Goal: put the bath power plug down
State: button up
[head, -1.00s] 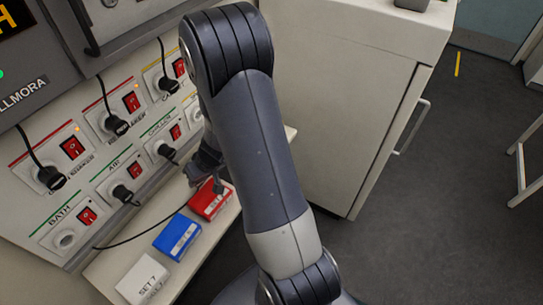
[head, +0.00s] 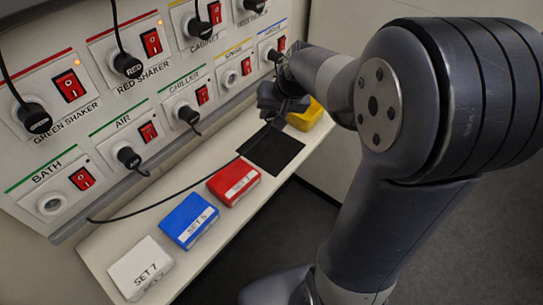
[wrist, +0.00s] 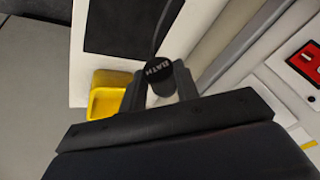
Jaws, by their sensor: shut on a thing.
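The bath power plug (wrist: 158,70), a black plug labelled BATH, is between the fingers of my gripper (wrist: 157,82) in the wrist view. My gripper is shut on it. In the head view my gripper (head: 282,100) is above the far part of the shelf, and the plug itself is hard to make out there. A black cable (head: 160,201) runs from the panel's lower left along the shelf towards my gripper. The BATH socket (head: 51,204) is empty. A black mat (head: 283,152) lies on the shelf below my gripper; it also shows in the wrist view (wrist: 118,28).
White (head: 141,268), blue (head: 189,220) and red (head: 234,183) boxes stand in a row on the shelf (head: 212,250). A yellow container (head: 306,117) stands beyond the mat. The socket panel (head: 108,115), with several plugs in it, rises along the shelf's back.

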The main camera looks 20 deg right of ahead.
notch_tip(320, 180, down, 10)
jog(key=shift+r+b, duration=0.1)
jog(key=shift+b, duration=0.55)
jog(key=shift+f+b, duration=0.45)
jog(key=shift+b, duration=0.1)
jog(key=shift+f, duration=0.2)
jog(key=o, duration=1)
jog(key=shift+r, duration=0.2)
